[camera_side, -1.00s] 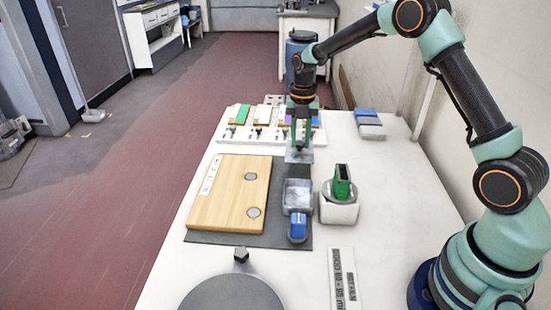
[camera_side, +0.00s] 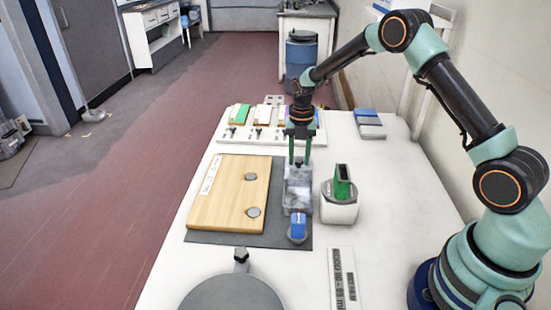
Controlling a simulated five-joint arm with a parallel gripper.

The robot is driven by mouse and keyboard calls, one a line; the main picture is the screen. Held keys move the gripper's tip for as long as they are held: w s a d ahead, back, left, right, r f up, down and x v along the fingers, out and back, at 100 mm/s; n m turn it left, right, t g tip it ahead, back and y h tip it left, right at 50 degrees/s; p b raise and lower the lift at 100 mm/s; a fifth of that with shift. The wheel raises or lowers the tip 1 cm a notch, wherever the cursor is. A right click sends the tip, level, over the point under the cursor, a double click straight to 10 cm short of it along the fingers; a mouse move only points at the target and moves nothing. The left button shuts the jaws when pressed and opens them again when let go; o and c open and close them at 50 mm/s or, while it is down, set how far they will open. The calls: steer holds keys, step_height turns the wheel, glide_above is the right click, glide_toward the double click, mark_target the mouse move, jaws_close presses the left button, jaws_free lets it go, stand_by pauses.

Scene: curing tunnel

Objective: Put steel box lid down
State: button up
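My gripper (camera_side: 300,162) points straight down at the far end of the small grey box (camera_side: 298,198). Its two green fingers stand apart, and I see nothing between them. A pale grey plate, which looks like the steel box lid (camera_side: 298,174), lies just below the fingertips at the box's far end. I cannot tell whether it rests on the box or stands a little above it.
A wooden board (camera_side: 225,192) lies left on a dark mat (camera_side: 275,240). A white holder with a green piece (camera_side: 341,205) stands close right. A round grey disc (camera_side: 232,295) is in front.

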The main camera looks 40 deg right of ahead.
steer(key=shift+o, duration=0.6)
step_height(320, 180, up, 12)
steer(key=f, duration=0.1)
step_height(320, 180, up, 7)
steer(key=m+t, duration=0.1)
steer(key=m, duration=0.4)
glide_above(299, 160)
steer(key=s+a, duration=0.2)
steer(key=s, duration=0.1)
steer(key=s+a+r+m+t, duration=0.2)
steer(key=s+m, duration=0.7)
steer(key=m, duration=0.2)
steer(key=s+a+r+m+t, duration=0.2)
steer(key=s+a+r+m, duration=0.1)
steer(key=s+m, duration=0.6)
steer(key=shift+s+a+m+t, duration=0.2)
steer(key=shift+a+m+t, duration=0.1)
steer(key=shift+m, duration=0.7)
